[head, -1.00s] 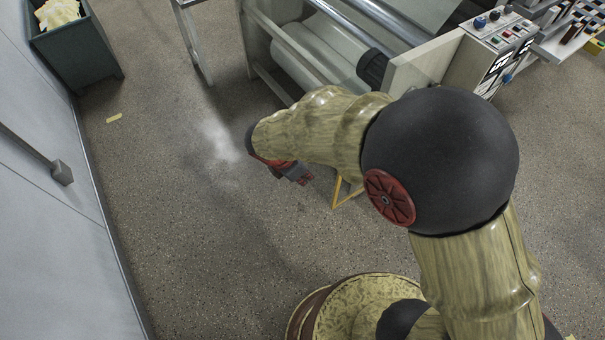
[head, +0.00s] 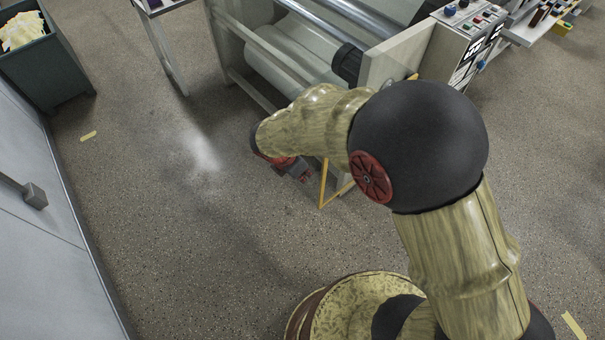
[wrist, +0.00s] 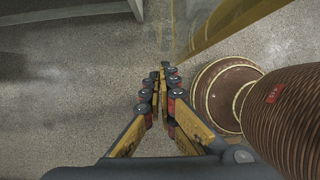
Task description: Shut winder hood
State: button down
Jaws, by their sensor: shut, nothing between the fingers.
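The winding machine (head: 392,62) stands at the top of the head view, with a pale roll (head: 290,58) between its side frames. A yellow angled bar frame (head: 323,186) shows low at its near end, partly behind my arm. I cannot tell whether it belongs to the winder hood, and I cannot make out the hood's position. My gripper (head: 302,172) is beside this frame to its left, above the floor, apparently apart from it. In the wrist view my gripper (wrist: 160,82) is shut and empty, pointing at floor. A yellow bar (wrist: 220,27) crosses the upper right there.
A control panel (head: 468,32) is on the machine's right end. A grey bin (head: 48,72) stands at upper left, and a grey wall or cabinet (head: 35,240) runs along the left edge. Floor between wall and machine is clear.

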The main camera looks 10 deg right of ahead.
jog(key=shift+w+d, duration=0.1)
jog(key=w+d+p, duration=0.7)
jog(key=w+d, duration=0.3)
jog(key=d, duration=0.4)
jog(key=w+d+p, duration=0.8)
jog(key=w+d, duration=0.2)
jog(key=d, duration=0.5)
jog(key=shift+d, duration=0.2)
